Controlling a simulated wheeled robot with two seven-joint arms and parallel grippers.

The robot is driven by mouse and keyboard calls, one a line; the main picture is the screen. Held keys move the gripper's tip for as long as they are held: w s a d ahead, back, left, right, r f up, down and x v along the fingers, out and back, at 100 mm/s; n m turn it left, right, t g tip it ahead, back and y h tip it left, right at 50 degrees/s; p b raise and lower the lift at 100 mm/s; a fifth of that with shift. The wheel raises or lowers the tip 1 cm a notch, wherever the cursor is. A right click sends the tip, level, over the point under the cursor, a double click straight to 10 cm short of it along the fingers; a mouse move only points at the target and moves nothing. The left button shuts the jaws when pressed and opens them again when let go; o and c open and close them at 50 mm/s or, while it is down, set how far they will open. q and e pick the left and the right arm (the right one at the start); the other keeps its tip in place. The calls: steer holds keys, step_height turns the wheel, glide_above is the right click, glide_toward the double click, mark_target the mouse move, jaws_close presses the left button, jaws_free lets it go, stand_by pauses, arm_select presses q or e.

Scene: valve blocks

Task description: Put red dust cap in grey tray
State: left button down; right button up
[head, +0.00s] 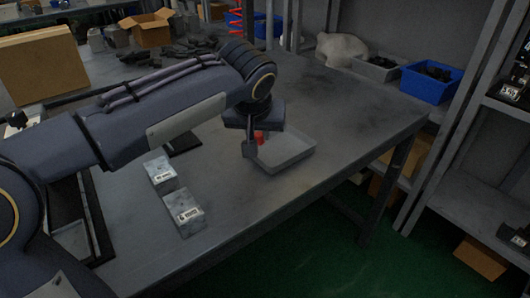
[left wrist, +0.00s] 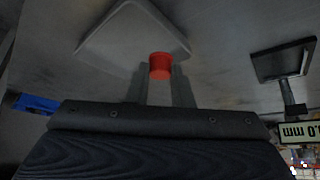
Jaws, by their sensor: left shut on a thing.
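The red dust cap (head: 260,137) is between the fingers of my left gripper (head: 256,146) in the head view. In the left wrist view the cap (left wrist: 160,66) sits at the tips of the two grey fingers (left wrist: 161,78), which are shut on it. The grey tray (head: 298,158) lies on the table just right of the gripper in the head view. Its near left part is partly hidden by the gripper. In the left wrist view the tray (left wrist: 105,38) is beyond and left of the cap. My right gripper is not in view.
Two grey valve blocks with labels (head: 160,174) (head: 185,212) stand on the table (head: 240,215) left of the tray. A dark flat piece (head: 184,142) lies behind them. A blue bin (head: 432,84) and a grey bin (head: 377,68) stand at the back right. The table's front right is clear.

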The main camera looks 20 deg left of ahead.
mark_target(266, 154)
arm_select(q)
steer(key=shift+w+d+f, duration=0.2)
steer(key=shift+w+f, duration=0.15)
steer(key=shift+f, duration=0.15)
steer(key=shift+w+d+f, duration=0.15)
steer(key=shift+w+f, duration=0.15)
steer(key=shift+f, duration=0.15)
steer(key=f, duration=0.1)
steer(key=f+b, duration=0.2)
steer(key=shift+w+d+f, duration=0.1)
steer(key=shift+w+f, duration=0.15)
steer(key=shift+f, duration=0.15)
steer(key=shift+r, duration=0.1)
steer(key=c, duration=1.6)
jaws_free()
steer(key=shift+o, duration=0.2)
